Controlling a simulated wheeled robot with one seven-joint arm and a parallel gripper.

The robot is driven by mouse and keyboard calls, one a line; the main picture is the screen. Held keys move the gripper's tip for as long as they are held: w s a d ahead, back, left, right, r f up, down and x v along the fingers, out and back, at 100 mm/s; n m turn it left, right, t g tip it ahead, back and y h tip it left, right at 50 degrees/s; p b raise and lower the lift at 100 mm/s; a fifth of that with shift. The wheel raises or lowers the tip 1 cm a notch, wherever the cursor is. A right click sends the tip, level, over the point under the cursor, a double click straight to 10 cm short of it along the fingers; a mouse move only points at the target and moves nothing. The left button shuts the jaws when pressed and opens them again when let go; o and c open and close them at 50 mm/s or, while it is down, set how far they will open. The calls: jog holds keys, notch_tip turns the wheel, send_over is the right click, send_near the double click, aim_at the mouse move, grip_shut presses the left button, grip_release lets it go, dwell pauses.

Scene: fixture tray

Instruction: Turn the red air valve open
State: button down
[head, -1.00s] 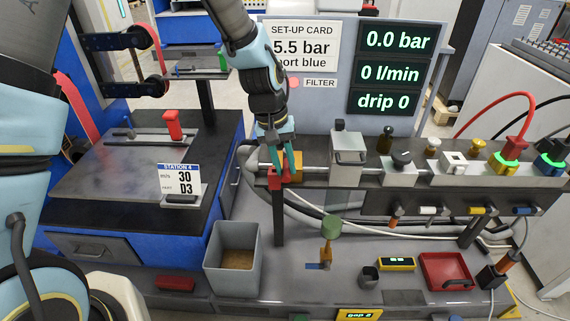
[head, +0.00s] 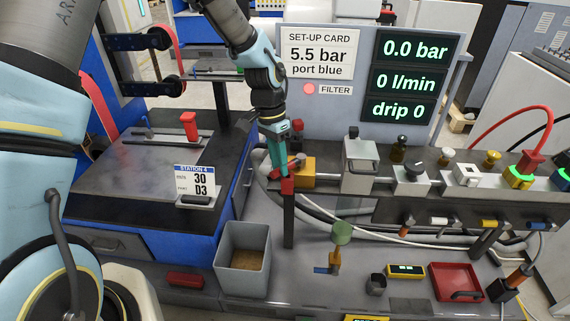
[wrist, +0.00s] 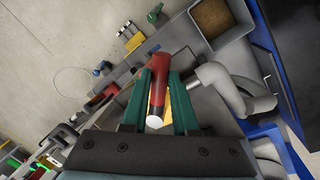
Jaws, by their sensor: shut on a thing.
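The red air valve handle (head: 288,186) is at the left end of the bench rail, in front of an orange-yellow block (head: 301,172). My gripper (head: 279,166) points down at it from above. In the wrist view, my green fingers (wrist: 160,100) are shut on the red handle (wrist: 158,88), one on each side, with its pale end towards the camera. The display panel (head: 403,80) reads 0.0 bar, 0 l/min and drip 0. The handle's pivot is mostly hidden by my fingers.
An open grey bin (head: 243,235) is below, and a red tray (head: 456,282) lies at lower right. The set-up card (head: 319,54) reads 5.5 bar, port blue.

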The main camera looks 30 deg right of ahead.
jog(key=w+m, duration=0.2)
jog(key=m, duration=0.1)
jog(key=w+m+p, duration=0.1)
jog(key=shift+d+m+y, duration=0.3)
jog(key=shift+y, duration=0.1)
jog(key=shift+w+d+m+t+y, duration=0.15)
jog(key=shift+w+d+m, duration=0.2)
jog(key=shift+m, duration=0.4)
jog(key=shift+w+d+m+t+y, duration=0.1)
jog(key=shift+w+m, duration=0.3)
jog(key=shift+m, duration=0.4)
jog(key=shift+w+d+m+t+y, duration=0.15)
jog(key=shift+w+d+m, duration=0.2)
jog(key=shift+m, duration=0.4)
jog(key=c, duration=0.7)
grip_release()
jog(key=r, duration=0.3)
jog(key=w+r+b, duration=0.1)
jog(key=r, duration=0.3)
jog(key=d+r+b, duration=0.1)
jog(key=r, duration=0.2)
jog(key=shift+w+d+r, duration=0.1)
jog(key=shift+w+r, duration=0.2)
jog(key=shift+w, duration=0.05)
